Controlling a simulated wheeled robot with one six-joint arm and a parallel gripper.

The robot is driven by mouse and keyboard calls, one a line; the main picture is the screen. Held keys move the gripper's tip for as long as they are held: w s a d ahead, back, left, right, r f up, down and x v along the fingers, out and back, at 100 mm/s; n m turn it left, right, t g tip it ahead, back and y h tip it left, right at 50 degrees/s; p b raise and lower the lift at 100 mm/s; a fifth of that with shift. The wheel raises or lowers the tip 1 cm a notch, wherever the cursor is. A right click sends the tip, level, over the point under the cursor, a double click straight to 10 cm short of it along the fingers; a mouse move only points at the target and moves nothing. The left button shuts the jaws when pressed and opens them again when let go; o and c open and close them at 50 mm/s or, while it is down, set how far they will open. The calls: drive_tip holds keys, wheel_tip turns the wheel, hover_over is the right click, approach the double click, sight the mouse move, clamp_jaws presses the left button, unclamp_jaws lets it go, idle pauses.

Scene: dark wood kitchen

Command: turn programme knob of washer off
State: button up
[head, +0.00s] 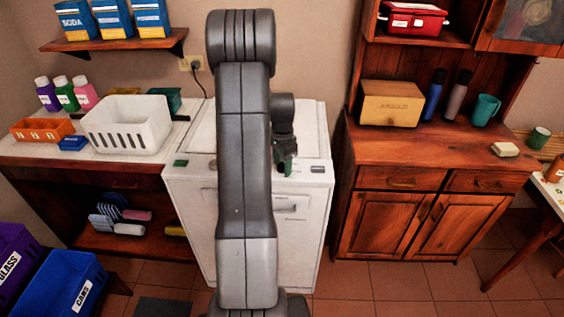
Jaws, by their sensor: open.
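The white washer (305,220) stands in the middle, partly hidden behind my grey arm. My gripper (285,168) points down over the panel's upper front edge, between the arm and the dark part. It is open, with dark and green parts at its end. I cannot make out the programme knob; the arm or gripper may cover it. I cannot tell whether the gripper touches the panel.
A counter at left holds a white basket (127,126), an orange crate (41,130) and bottles. A wooden cabinet (424,190) stands close right of the washer. Purple and blue bins (66,286) are at lower left. Tiled floor is free in front of the cabinet.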

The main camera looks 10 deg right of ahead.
drive_tip(key=c, duration=1)
drive_tip(key=shift+o, duration=0.2)
drive_tip(key=shift+n, duration=0.3)
drive_tip(key=n+b, duration=0.2)
drive_tip(key=n, duration=0.1)
drive_tip(key=shift+f+n, duration=0.1)
drive_tip(key=shift+n, duration=0.3)
drive_tip(key=n+b, duration=0.1)
drive_tip(key=n, duration=0.4)
drive_tip(key=shift+b, duration=0.35)
drive_tip(key=n+b, duration=0.1)
drive_tip(key=n, duration=0.4)
drive_tip(key=shift+d+n, duration=0.1)
drive_tip(key=shift+n, duration=2.6)
drive_tip(key=shift+r+b, duration=0.2)
drive_tip(key=shift+b, duration=0.1)
